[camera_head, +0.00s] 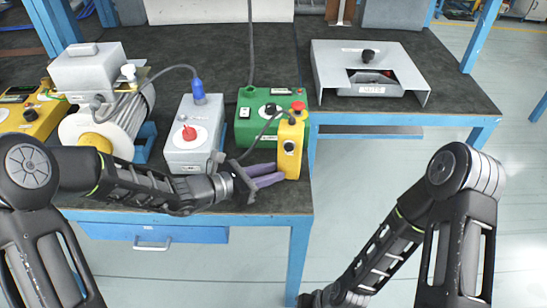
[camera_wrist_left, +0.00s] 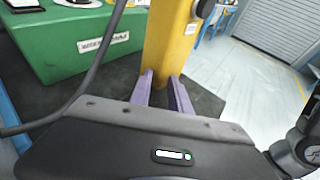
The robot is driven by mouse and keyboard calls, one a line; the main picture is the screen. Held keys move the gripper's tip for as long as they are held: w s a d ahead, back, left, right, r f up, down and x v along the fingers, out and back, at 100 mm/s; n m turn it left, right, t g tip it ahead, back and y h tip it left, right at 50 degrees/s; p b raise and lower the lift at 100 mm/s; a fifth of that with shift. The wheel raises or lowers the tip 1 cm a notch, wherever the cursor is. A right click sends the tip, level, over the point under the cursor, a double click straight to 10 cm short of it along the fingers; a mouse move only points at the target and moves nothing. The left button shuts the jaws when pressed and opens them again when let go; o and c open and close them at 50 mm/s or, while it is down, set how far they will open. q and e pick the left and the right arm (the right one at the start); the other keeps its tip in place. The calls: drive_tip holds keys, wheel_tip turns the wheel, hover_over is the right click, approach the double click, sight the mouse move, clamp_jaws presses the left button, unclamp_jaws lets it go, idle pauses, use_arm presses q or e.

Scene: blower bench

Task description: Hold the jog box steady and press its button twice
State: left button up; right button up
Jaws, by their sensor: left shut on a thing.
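The jog box is a yellow upright box (camera_head: 290,150) with a red button on top and a dark round control on its front, near the bench's front right corner. My left gripper (camera_head: 275,174) reaches it from the left, its purple fingers shut on its lower part. In the left wrist view the yellow body (camera_wrist_left: 171,45) stands between the two fingers (camera_wrist_left: 166,92); its lower end is partly hidden. My right arm (camera_head: 400,235) hangs low at the right, off the bench; its gripper is out of the picture.
A green box (camera_head: 258,130) stands just behind the jog box, with a dark cable crossing in front. A grey box with a red knob (camera_head: 193,150) is to the left. A grey metal cover (camera_head: 372,65) stands on the right bench. Open floor lies right of the bench corner.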

drive_tip(key=shift+c, duration=0.5)
clamp_jaws()
idle(1.5)
